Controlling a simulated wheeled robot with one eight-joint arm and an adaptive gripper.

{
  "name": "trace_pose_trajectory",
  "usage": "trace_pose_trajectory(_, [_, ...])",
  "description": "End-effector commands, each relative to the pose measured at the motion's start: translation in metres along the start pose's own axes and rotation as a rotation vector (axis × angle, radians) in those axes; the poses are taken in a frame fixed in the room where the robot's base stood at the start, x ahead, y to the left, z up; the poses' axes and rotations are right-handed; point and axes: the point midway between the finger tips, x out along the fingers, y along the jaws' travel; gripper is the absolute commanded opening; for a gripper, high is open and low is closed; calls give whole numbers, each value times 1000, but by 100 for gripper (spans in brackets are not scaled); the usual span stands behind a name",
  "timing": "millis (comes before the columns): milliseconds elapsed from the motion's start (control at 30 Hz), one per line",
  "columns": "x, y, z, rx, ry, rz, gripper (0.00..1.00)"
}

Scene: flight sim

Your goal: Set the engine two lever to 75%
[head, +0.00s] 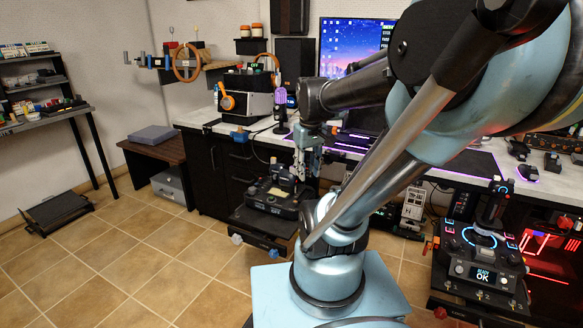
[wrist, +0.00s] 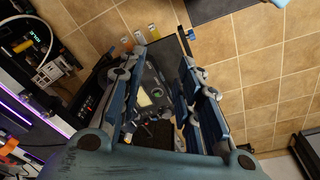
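A dark control unit (head: 272,198) with a lever-like grip on top sits on a low stand in the middle of the head view. In the wrist view this unit (wrist: 152,92), with a small pale display, lies between my fingers. I cannot tell which part is the engine two lever; labels are too small to read. Contact with the unit cannot be told.
A second control unit (head: 484,255) with a joystick and a lit "READY OK" screen stands at the right. The desk (head: 220,124) runs behind my gripper, with a purple microphone (head: 281,107) on it.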

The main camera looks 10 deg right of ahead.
Motion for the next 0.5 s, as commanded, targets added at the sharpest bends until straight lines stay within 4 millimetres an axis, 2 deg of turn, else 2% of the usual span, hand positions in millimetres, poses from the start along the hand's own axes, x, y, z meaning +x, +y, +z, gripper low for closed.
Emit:
trace_pose_trajectory(33, [-7,4,-15,-32,-7,-2,32])
trace_pose_trajectory(200, [-22,17,-60,-151,-30,-12,32])
trace_pose_trajectory(500, [-32,40,-144,-358,-68,-35,32])
